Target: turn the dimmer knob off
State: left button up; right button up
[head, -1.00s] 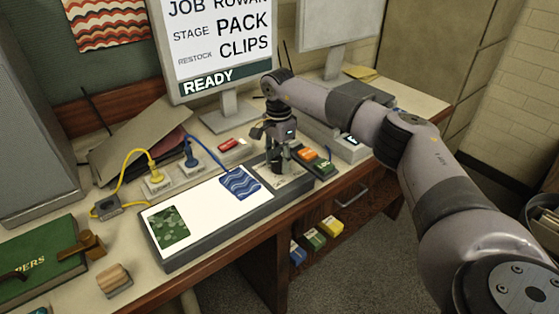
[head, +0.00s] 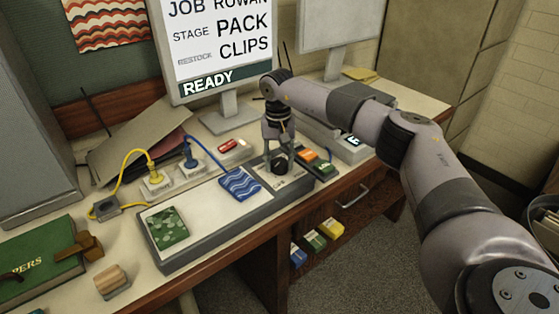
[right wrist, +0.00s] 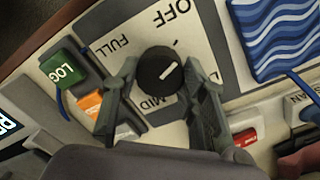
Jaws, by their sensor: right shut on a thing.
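The black dimmer knob (right wrist: 157,71) with a white pointer line sits on a pale plate (right wrist: 205,35) marked OFF, FULL and MID, plus a partly hidden label. In the right wrist view the pointer slants up and right, toward the side between OFF and the partly hidden label. My right gripper (right wrist: 162,70) is shut on the knob, one finger on each side; it also shows in the head view (head: 280,162). My left gripper is not in view.
A green patterned tile (head: 167,228) and a blue wavy tile (head: 240,184) lie on the panel. Orange and green blocks (head: 316,160) sit close right of the gripper. Yellow and blue cables (head: 124,172) run behind. A monitor (head: 213,45) stands at the back.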

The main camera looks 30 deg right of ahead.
aim_at(279, 162)
jog(key=shift+n, duration=0.8)
jog(key=o, duration=1.2)
jog(key=shift+c, duration=0.2)
notch_tip(279, 162, up, 12)
jog(key=shift+a, duration=0.15)
